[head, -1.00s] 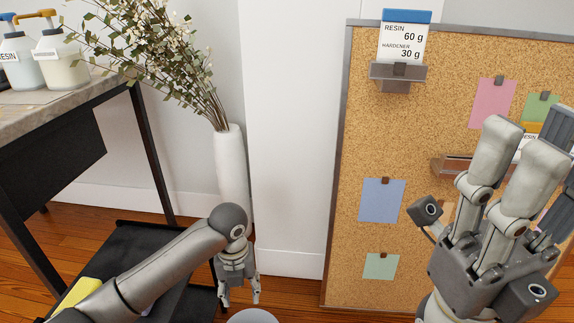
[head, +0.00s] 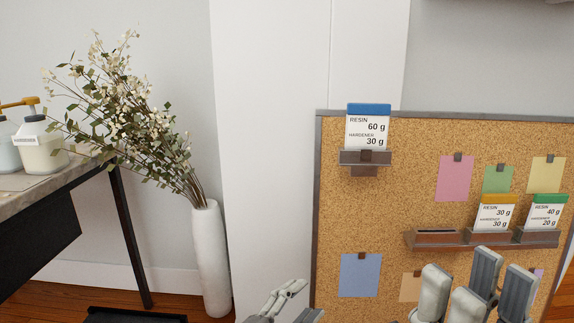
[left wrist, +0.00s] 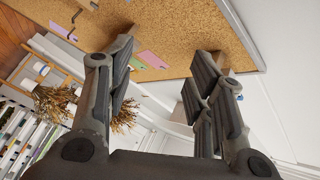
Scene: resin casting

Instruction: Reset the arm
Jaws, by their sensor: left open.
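In the head view my left gripper (head: 300,298) is low in the centre, partly cut off by the bottom edge, its fingers raised and leaning right. In the left wrist view its fingers (left wrist: 160,75) are spread apart with nothing held between them. My right gripper (head: 475,282) is at the bottom right in the head view, fingers pointing up in front of the corkboard (head: 405,185). Its fingers stand apart and no object shows between them; its palm is hidden below the frame.
A resin 60 g card (head: 368,128) stands in the upper holder (head: 352,158). Two more cards, orange-topped (head: 494,213) and green-topped (head: 543,212), stand in the lower rack (head: 437,238). A white vase (head: 210,260) and a table (head: 60,197) with pump bottles (head: 40,150) are at left.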

